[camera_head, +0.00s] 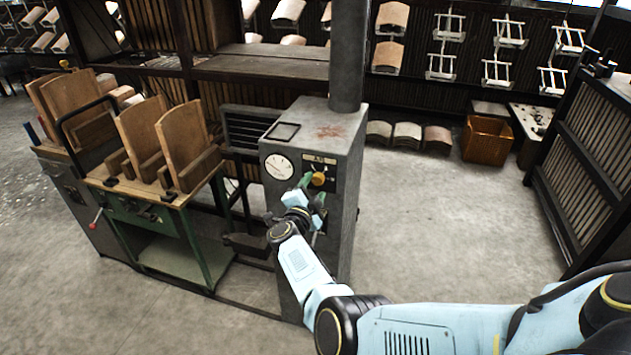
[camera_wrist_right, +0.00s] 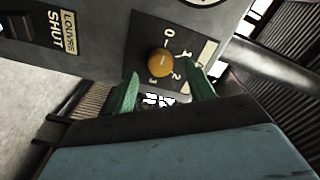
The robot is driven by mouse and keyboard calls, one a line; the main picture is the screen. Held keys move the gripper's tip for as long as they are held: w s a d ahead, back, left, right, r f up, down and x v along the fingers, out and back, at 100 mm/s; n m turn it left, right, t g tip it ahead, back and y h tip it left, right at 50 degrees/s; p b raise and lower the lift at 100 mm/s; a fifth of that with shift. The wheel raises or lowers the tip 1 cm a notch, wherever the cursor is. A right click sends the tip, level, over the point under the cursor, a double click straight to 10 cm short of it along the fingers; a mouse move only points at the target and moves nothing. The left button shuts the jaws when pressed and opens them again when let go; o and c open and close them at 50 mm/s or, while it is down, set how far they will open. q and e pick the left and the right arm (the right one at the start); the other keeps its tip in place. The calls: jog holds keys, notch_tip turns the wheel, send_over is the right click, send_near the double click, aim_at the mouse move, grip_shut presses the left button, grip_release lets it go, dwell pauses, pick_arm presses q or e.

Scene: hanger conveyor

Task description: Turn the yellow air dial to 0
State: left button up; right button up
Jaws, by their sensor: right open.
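The yellow air dial (camera_head: 318,179) is on the front of a grey control box (camera_head: 348,150), below an AIR label. In the right wrist view the round yellow dial (camera_wrist_right: 160,62) sits on a dark plate (camera_wrist_right: 190,45) marked 0, 1, 2 and 3. A pale line shows on its face; which number it points to is unclear. My right gripper (camera_head: 311,186) is at the box front, just before the dial. In the wrist view its green fingers (camera_wrist_right: 160,85) are apart, one on each side below the dial, apparently not gripping it. My left gripper is out of view.
A round white gauge (camera_head: 279,167) is left of the dial. A LOUVRE SHUT label (camera_wrist_right: 62,30) is on the same panel. A green-framed bench (camera_head: 160,215) with wooden boards stands to the left. A dark slatted panel (camera_head: 590,150) stands at right, with open floor between.

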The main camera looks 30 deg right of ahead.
pick_arm(q)
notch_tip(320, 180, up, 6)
jog(key=p, duration=0.4)
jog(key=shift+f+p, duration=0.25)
jog(key=shift+p, duration=0.1)
pick_arm(e)
jog(key=v, duration=1.1)
